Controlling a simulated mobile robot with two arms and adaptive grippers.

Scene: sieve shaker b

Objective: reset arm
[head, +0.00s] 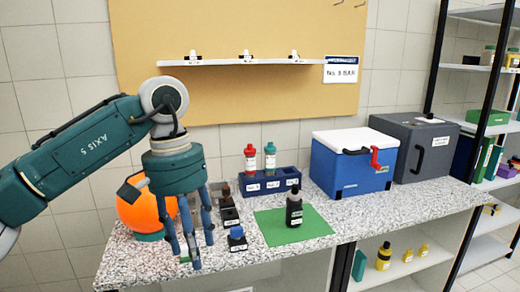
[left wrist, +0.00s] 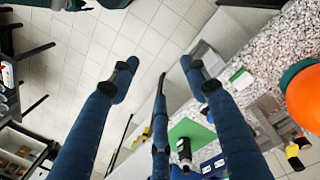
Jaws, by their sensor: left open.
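My left arm comes in from the left in the head view. Its gripper (head: 190,240) points down at the front left edge of the counter, fingers apart and empty. The left wrist view shows the blue fingers (left wrist: 160,85) spread over floor and counter edge, with nothing between them. A black bottle (head: 294,209) stands upright on a green mat (head: 270,228) to the right of the gripper. The bottle also shows in the left wrist view (left wrist: 184,150). A small bottle with a blue cap (head: 237,238) stands close to the right of the fingers. My right gripper is not in view.
An orange ball-shaped thing (head: 140,208) stands behind the gripper. A blue rack (head: 270,182) with red and teal bottles, a blue box with a white lid (head: 352,165) and a grey box (head: 418,148) line the back. Free counter lies right of the mat.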

